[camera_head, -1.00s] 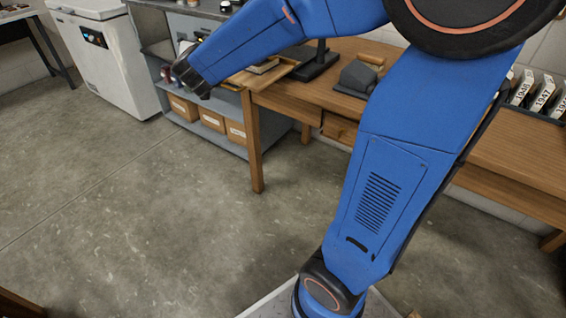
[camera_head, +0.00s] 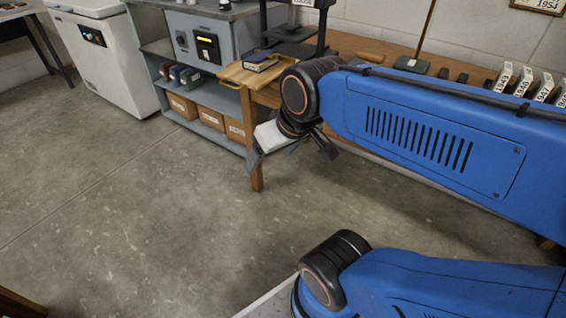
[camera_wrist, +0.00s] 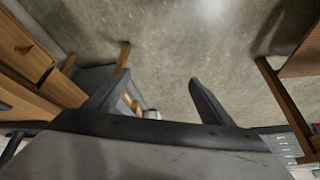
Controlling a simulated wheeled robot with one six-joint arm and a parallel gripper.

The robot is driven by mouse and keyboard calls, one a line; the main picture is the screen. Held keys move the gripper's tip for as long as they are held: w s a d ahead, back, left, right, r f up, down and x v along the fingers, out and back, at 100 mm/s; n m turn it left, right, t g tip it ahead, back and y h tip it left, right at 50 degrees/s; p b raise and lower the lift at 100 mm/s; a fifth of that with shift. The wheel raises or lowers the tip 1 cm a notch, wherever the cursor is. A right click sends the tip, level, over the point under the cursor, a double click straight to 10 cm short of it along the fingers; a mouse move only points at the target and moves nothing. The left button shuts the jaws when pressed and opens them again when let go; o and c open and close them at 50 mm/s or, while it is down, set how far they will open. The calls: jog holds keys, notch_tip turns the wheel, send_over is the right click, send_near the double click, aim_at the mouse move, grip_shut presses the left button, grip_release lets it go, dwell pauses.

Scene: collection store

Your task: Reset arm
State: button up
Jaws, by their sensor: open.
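My blue arm is folded in the camera_head view, with the upper link running across the right side. My gripper (camera_head: 290,156) hangs below the black wrist joint, in front of the wooden workbench's near left corner. Its two dark fingers are spread apart with nothing between them. In the camera_wrist view my gripper (camera_wrist: 158,80) shows both fingers wide apart, with bare floor between and beyond them.
The wooden workbench (camera_head: 375,47) stands behind my arm with a tray (camera_head: 240,75) at its left end. A grey shelf unit (camera_head: 160,85) holds boxes. A white chest freezer (camera_head: 105,65) stands at the left. The concrete floor (camera_head: 130,220) is clear.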

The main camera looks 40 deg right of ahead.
jog(key=s, duration=0.1)
jog(key=s+d+f, duration=0.1)
jog(key=shift+s+d+g+h, duration=0.2)
jog(key=shift+s+g+h, duration=0.1)
jog(key=shift+s+g, duration=0.1)
dwell(0.8)
